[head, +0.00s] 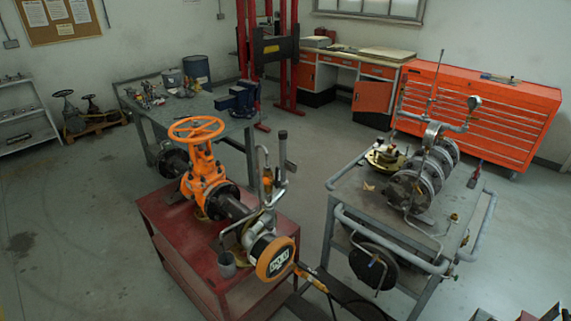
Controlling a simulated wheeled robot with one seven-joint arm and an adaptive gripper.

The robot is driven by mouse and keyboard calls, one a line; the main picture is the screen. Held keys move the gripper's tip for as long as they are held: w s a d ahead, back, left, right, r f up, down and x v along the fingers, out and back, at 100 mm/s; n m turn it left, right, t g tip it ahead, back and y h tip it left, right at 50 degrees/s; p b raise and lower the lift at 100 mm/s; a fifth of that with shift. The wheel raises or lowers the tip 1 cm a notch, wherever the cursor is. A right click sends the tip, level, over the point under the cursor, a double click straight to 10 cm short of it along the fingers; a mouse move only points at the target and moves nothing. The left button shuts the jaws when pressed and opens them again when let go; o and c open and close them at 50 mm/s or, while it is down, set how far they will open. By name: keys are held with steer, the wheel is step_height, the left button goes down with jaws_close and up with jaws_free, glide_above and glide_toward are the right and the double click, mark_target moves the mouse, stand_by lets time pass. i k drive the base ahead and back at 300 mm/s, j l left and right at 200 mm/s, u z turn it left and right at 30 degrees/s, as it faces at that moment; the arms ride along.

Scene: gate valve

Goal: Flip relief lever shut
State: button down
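An orange gate valve with a round handwheel (196,128) stands on a red bench (180,270), joined to a dark pipe. To its right, on the same pipe assembly, a grey upright pipe (281,165) rises beside a small orange-and-brass fitting (267,178). A small lever may be part of this cluster, but it is too small for me to tell its position or whether it is open or shut. My gripper is not visible in the head view.
A grey metal cup (227,264) sits at the red bench's front. A grey cart (335,192) with flanged piping stands right, across a narrow floor gap. A workbench (215,110) stands behind; an orange tool cabinet (480,110) is at the back right. Floor at left is clear.

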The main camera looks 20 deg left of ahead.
mark_target(277, 183)
steer(key=u, duration=1.2)
